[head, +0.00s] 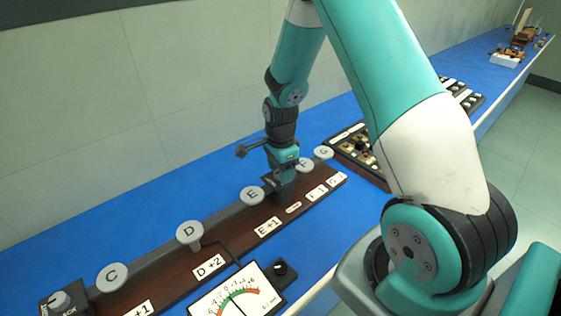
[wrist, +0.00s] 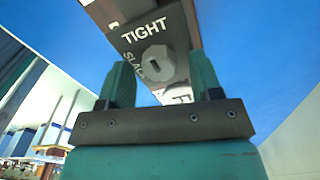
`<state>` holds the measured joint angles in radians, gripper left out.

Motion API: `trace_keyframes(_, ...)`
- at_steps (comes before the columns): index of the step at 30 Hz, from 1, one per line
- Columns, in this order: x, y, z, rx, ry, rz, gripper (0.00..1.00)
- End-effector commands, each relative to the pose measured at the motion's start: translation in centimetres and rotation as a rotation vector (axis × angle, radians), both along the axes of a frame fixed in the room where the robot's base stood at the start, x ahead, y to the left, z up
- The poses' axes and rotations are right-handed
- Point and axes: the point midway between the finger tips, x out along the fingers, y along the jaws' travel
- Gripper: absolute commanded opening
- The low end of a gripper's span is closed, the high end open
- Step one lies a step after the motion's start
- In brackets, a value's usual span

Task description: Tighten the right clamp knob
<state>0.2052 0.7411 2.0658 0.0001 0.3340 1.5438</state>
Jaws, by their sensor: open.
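The clamp knob (wrist: 157,64) is a grey faceted knob on a dark block (wrist: 178,28) marked TIGHT and SLACK. My gripper (wrist: 162,80) is open, with one teal finger on each side of the knob in the wrist view. I cannot tell whether either finger touches it. In the head view my gripper (head: 284,192) points down at the brown board (head: 232,240), between the E and F pegs. It hides the knob there. Another clamp knob (head: 61,300) stands on a dark block at the board's near left end.
White lettered pegs, including D (head: 190,232), E (head: 251,195) and G (head: 323,153), stand along the board. Another dark panel (head: 350,158) is beyond. The blue bench (head: 185,185) is clear behind the board.

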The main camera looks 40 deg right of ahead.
Motion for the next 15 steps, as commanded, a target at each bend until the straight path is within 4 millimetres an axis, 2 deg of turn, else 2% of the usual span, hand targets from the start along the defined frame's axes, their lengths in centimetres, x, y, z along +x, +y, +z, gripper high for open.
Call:
trace_keyframes(5,0.1,0.0,1.8,-0.001,-0.006,0.000,0.59)
trace_keyframes(15,0.1,0.0,10.2,-0.001,-0.008,0.000,0.59)
